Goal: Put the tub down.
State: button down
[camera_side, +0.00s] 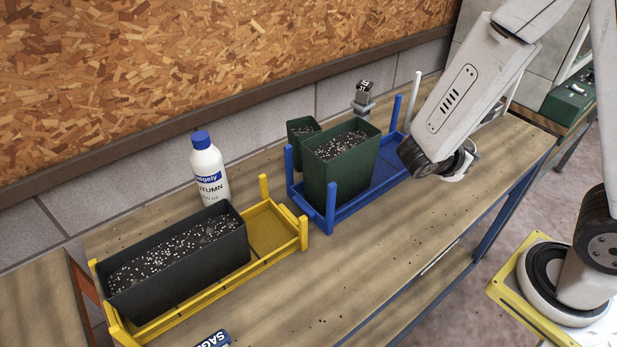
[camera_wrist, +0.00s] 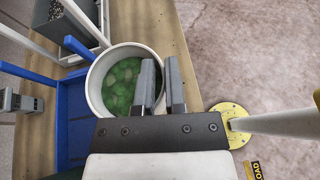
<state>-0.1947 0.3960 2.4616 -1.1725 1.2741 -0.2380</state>
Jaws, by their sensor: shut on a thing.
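The tub (camera_wrist: 92,86) is round and white, with green lumpy contents, in the middle of the wrist view. My gripper (camera_wrist: 160,62) is shut on its right-hand wall, with one finger inside the rim and one outside. The tub looks upright. It is beside the blue tray (camera_wrist: 72,118), over or on the wooden bench top; its height above the wood cannot be told. In the side view my arm hides my gripper's fingers and most or all of the tub.
A yellow tray (camera_side: 285,240) holds a long dark trough (camera_side: 235,245) of soil. A white bottle (camera_side: 209,172) stands behind. The bench's front middle (camera_side: 370,255) is mostly clear.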

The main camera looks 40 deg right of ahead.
jog(key=w+d+f+m+g, duration=0.2)
jog(key=d, duration=1.3)
jog(key=shift+y, duration=0.3)
jog(key=shift+d+f, duration=0.15)
jog(key=shift+f, duration=1.85)
jog(key=shift+f, duration=1.8)
jog(key=c, duration=0.7)
grip_release()
jog(key=shift+f, duration=0.1)
jog(key=shift+n, duration=0.3)
